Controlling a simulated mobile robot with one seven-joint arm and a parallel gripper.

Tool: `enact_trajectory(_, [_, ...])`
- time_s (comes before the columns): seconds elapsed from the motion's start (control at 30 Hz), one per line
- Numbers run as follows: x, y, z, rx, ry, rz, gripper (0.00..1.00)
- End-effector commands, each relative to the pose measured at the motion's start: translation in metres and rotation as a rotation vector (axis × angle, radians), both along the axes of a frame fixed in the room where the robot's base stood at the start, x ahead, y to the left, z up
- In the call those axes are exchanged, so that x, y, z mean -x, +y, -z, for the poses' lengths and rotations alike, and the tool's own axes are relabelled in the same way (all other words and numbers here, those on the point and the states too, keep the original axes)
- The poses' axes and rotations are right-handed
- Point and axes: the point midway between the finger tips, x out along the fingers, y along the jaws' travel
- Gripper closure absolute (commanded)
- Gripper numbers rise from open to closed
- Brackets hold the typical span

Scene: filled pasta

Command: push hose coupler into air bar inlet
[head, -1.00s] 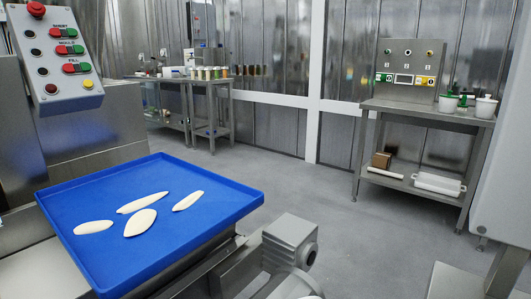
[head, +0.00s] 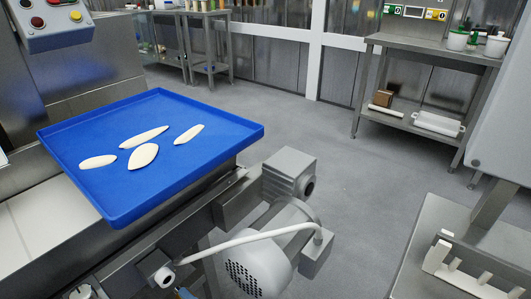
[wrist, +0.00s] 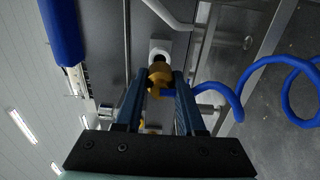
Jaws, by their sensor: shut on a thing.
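In the wrist view my gripper (wrist: 161,84) is shut on the brass-coloured hose coupler (wrist: 159,72), which sits between its two dark blue fingers. A blue coiled hose (wrist: 236,103) runs off to the right. Just beyond the coupler is a pale round fitting (wrist: 160,47), which looks like the air bar inlet. The coupler's front lies close to it in the picture; I cannot tell whether they touch. In the head view a similar grey fitting (head: 156,268) shows at the bottom, below the blue tray. A small blue piece beside it is cut off by the frame edge.
The blue tray (head: 75,150) holds several pale pasta pieces above the machine. A motor with a round perforated cover (head: 258,268) and a pale cable (head: 240,237) stand right of the fitting. A steel surface with a white rack (head: 462,272) is at lower right. Open floor lies behind.

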Motion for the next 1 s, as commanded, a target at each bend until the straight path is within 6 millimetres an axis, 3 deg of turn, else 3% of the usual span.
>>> enact_trajectory(0.43, [0.011,-0.014,-0.001,0.001,-0.001,0.000,1.00])
enact_trajectory(1.0, [0.012,-0.015,0.000,0.000,-0.001,-0.001,1.00])
